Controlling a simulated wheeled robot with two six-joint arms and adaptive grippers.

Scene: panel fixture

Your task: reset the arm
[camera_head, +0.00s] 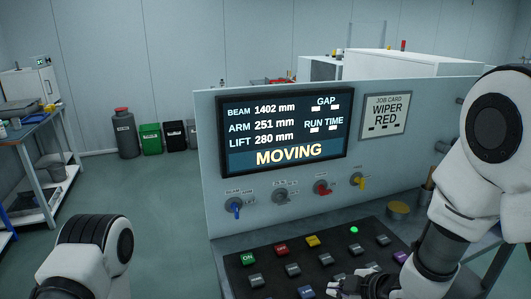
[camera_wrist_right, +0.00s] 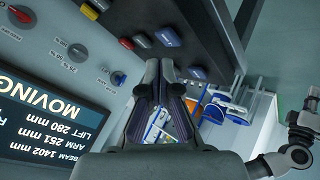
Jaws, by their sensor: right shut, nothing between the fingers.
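The panel (camera_head: 205,150) carries a screen (camera_head: 284,130) reading BEAM 1402 mm, ARM 251 mm, LIFT 280 mm, and MOVING in yellow. GAP and RUN TIME show only dashes or blocks. Below it are blue (camera_head: 234,206), grey (camera_head: 281,196), red (camera_head: 322,188) and yellow (camera_head: 358,180) knobs. The sloped console (camera_head: 232,283) holds several coloured buttons, including a green ON button (camera_head: 247,259), and a lit green lamp (camera_head: 354,230). My right gripper (camera_head: 345,287) is over the console's front part, shut and empty; its fingers converge in the wrist view (camera_wrist_right: 158,72). My left gripper is out of view.
A job card (camera_head: 385,115) reads WIPER RED. Bins (camera_head: 150,139) stand by the back wall and a workbench (camera_head: 38,128) at left. The floor between is clear.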

